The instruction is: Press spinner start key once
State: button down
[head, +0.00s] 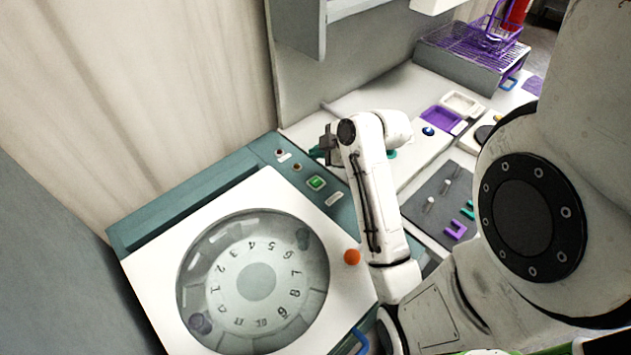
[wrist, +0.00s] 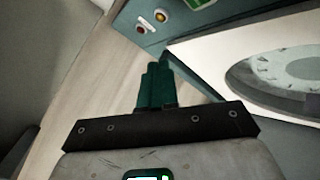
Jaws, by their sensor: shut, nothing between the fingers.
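The spinner (head: 150,236) is a teal-and-white machine with a round clear window over a numbered rotor. Its green square start key (head: 316,182) sits on the teal control strip along the back edge. The key is partly cut off at the top edge of the wrist view (wrist: 200,3). My gripper (head: 315,152) is beyond the strip in the head view, above and apart from the key. In the wrist view my gripper (wrist: 156,84) shows its teal fingers shut together and empty, with the key ahead and to the right.
Red (wrist: 140,28) and amber (wrist: 161,17) indicators sit beside the key. An orange ball-like knob (head: 352,257) is on the lid's right edge. A dark mat (head: 425,205) with small tools and a purple tray (head: 443,120) lie on the bench at right.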

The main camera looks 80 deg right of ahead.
aim_at(319, 183)
jog(key=shift+f+b, duration=2.8)
jog(key=shift+f, duration=1.05)
jog(key=shift+f, duration=0.15)
jog(key=shift+f, duration=0.25)
